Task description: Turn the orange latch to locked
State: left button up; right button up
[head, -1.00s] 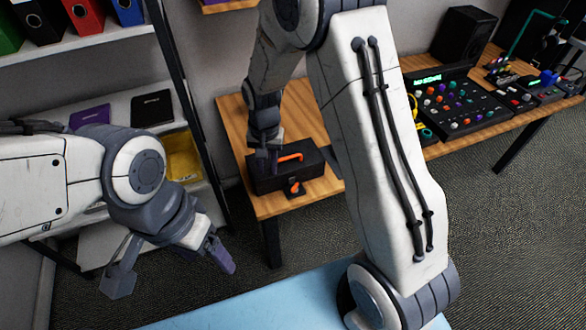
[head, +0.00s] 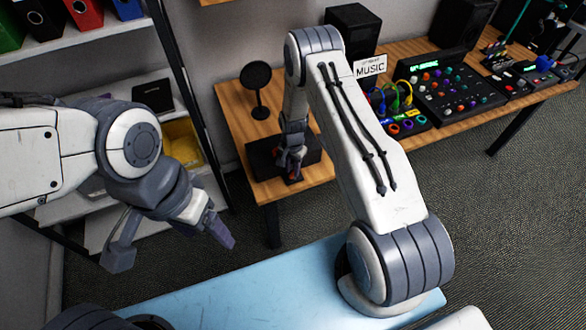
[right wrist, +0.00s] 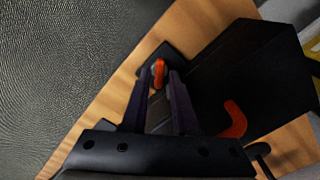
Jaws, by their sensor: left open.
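The orange latch (right wrist: 159,72) is on a small dark base (right wrist: 147,52) near the table's front edge. In the head view a bit of the latch (head: 296,177) shows below my right gripper (head: 290,163). In the right wrist view the latch stands upright in the picture, between the tips of my right gripper (right wrist: 163,78). Its two fingers are apart, with the latch in the gap; I cannot tell whether they touch it. My left gripper (head: 222,233) is open and empty, far from the latch.
A black box (right wrist: 215,85) with an orange handle (right wrist: 235,120) is beside the latch on the wooden table (head: 238,108). A round black stand (head: 257,88) is behind it. A music sign (head: 370,65) and knob panels (head: 450,95) are to the right. A shelf (head: 125,30) is at left.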

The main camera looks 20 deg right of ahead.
jog(key=shift+f, duration=0.65)
grip_shut()
